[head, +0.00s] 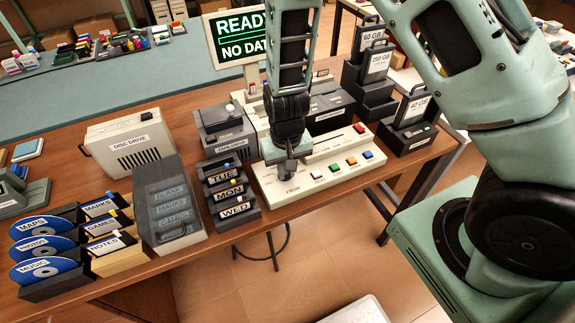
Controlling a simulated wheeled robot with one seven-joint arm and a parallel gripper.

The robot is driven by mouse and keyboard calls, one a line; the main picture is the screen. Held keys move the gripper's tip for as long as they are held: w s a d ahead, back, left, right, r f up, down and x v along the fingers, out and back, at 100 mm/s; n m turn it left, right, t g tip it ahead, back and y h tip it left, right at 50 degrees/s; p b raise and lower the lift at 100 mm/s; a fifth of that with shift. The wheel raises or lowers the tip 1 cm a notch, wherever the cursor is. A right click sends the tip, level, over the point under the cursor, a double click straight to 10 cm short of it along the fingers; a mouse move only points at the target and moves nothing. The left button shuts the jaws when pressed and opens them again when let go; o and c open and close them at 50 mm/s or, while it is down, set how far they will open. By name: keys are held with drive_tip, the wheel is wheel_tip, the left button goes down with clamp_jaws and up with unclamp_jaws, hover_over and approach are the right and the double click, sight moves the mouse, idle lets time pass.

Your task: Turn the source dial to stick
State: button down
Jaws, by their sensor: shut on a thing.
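The source dial is on the cream console (340,172) in the middle of the wooden table. My gripper (290,167) points down over the left part of the console. Its jaws are shut at the console's top, where a dial would sit, and they hide most of what they hold. The dial's pointing direction cannot be told. The screen (240,36) behind reads "READY" and "NO DAT", partly covered by my arm.
Colored buttons (351,161) line the console's right part. Left of it stand labelled day trays (228,190), a grey case (170,205), a disc drive (130,140) and blue discs (40,245). Drives labelled in GB (411,112) stand at right.

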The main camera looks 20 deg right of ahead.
drive_tip(key=m, duration=0.2)
drive_tip(key=m+p, duration=0.2)
drive_tip(key=m, duration=0.1)
drive_tip(key=shift+w+a+r+m, duration=0.1)
drive_tip(key=shift+a+r+m, duration=0.05)
drive_tip(key=shift+a+m, duration=0.15)
drive_tip(key=m+p, duration=0.1)
drive_tip(key=m, duration=0.1)
drive_tip(key=m+p, duration=0.1)
drive_tip(key=m, duration=0.1)
drive_tip(key=shift+w+a+m, duration=0.15)
drive_tip(key=shift+w+m, duration=0.05)
drive_tip(key=shift+m, duration=0.2)
drive_tip(key=c, duration=1.4)
unclamp_jaws()
drive_tip(key=shift+c, duration=0.2)
wheel_tip(320, 180, up, 17)
drive_tip(key=p, duration=0.1)
drive_tip(key=shift+a+r, duration=0.1)
